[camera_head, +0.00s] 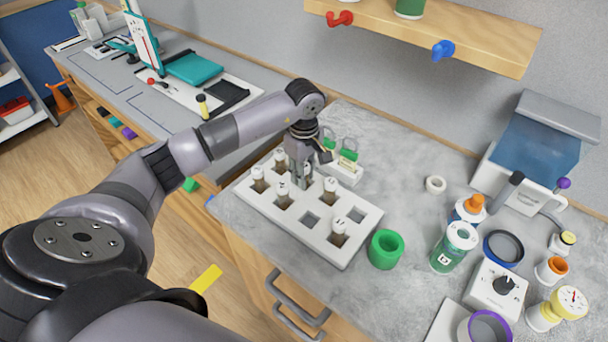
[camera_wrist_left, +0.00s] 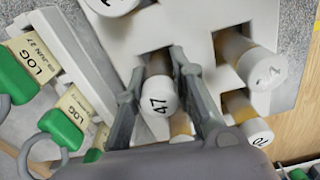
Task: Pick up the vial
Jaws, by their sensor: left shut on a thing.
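My left gripper (camera_head: 302,182) reaches down over the white vial rack (camera_head: 298,235) on the grey counter. In the left wrist view, my left gripper (camera_wrist_left: 158,82) has its two fingers on either side of a vial with a white cap marked 47 (camera_wrist_left: 158,97) and is shut on it. This vial is upright at a square slot of the rack; I cannot tell whether it is lifted at all. In the head view my fingers mostly hide it. Several other brown vials with white caps stand around it, such as one vial (camera_head: 330,190) just right of my gripper. My right gripper is not in view.
Empty slots (camera_head: 355,215) show in the rack. A white holder with green rings and LOG tags (camera_head: 345,165) stands close behind my gripper. A green cup (camera_head: 385,249) stands right of the rack. Jars and a dial box (camera_head: 497,290) crowd the right; a wooden shelf (camera_head: 430,30) hangs above.

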